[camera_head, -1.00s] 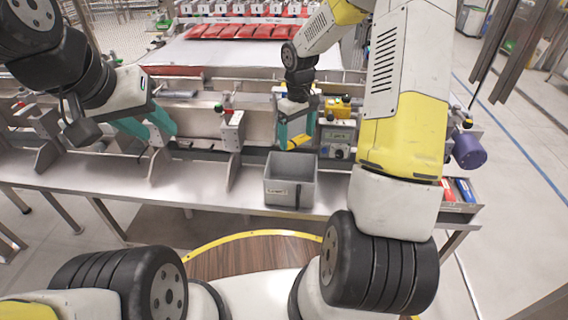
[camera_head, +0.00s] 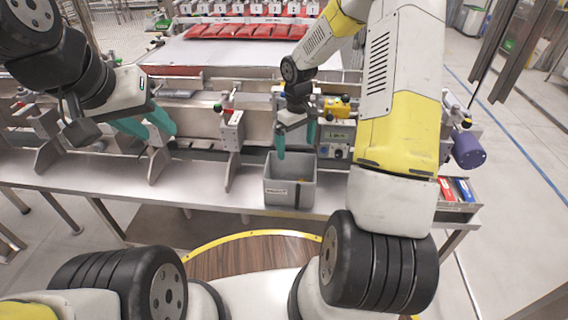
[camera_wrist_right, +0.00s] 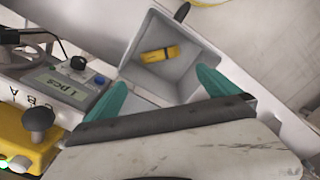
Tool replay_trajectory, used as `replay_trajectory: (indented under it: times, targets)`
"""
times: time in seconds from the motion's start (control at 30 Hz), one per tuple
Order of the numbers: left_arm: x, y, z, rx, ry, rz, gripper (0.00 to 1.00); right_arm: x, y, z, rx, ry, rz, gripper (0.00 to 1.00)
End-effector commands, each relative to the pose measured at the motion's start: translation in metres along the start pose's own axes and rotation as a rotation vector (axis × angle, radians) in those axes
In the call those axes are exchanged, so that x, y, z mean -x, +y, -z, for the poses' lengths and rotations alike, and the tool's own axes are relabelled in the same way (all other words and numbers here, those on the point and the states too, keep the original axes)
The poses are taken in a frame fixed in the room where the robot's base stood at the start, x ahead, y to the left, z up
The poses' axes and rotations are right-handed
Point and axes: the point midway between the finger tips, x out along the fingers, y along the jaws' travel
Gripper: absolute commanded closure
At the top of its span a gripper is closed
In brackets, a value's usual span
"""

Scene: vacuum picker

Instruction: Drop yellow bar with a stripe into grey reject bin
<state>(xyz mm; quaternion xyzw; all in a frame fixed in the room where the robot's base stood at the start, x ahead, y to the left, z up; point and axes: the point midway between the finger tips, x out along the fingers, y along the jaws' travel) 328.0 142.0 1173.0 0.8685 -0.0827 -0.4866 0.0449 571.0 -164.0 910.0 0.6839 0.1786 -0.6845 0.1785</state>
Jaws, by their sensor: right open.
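The grey reject bin (camera_head: 277,200) stands on the steel bench in front of the machine. In the right wrist view, the yellow bar (camera_wrist_right: 160,53) with a dark stripe lies on the floor inside the bin (camera_wrist_right: 180,85). My right gripper (camera_head: 296,142) is above the bin, with its teal fingers spread and nothing between them. Its fingers also show in the right wrist view (camera_wrist_right: 163,86), apart from the bar. My left gripper (camera_head: 161,134) is open and empty over the left part of the bench, away from the bin.
A control box (camera_head: 337,140) with a yellow top stands right of the bin. A tray (camera_head: 458,207) with red and blue packs is at the bench's right end. Upright brackets line the bench left of the bin. Red packs (camera_head: 240,31) lie on the conveyor behind.

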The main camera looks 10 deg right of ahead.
Motion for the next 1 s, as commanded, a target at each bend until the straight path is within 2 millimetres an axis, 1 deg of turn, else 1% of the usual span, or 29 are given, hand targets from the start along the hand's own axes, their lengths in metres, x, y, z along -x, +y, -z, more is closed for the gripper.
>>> replay_trajectory:
  times: [0.07,0.17,0.4,0.5,0.63,1.0]
  targets:
    - [0.0,0.0,0.0,0.0,0.0,0.0,0.64,0.005,0.0,0.001,-0.001,0.002,-0.001,0.0]
    - [0.0,0.0,0.0,0.0,0.0,0.0,0.64,0.019,0.001,0.001,-0.001,0.004,-0.004,0.0]
    - [0.0,0.0,0.0,0.0,0.0,0.0,0.64,0.059,0.001,0.001,-0.001,0.003,-0.003,0.0]
    - [0.0,0.0,0.0,0.0,0.0,0.0,0.64,0.071,0.001,0.001,0.0,0.002,-0.002,0.0]
    - [0.0,0.0,0.0,0.0,0.0,0.0,0.64,0.077,0.0,0.0,0.001,0.001,0.0,0.0]
    - [0.0,0.0,0.0,0.0,0.0,0.0,0.64,0.079,0.0,0.0,0.0,0.001,-0.001,0.0]
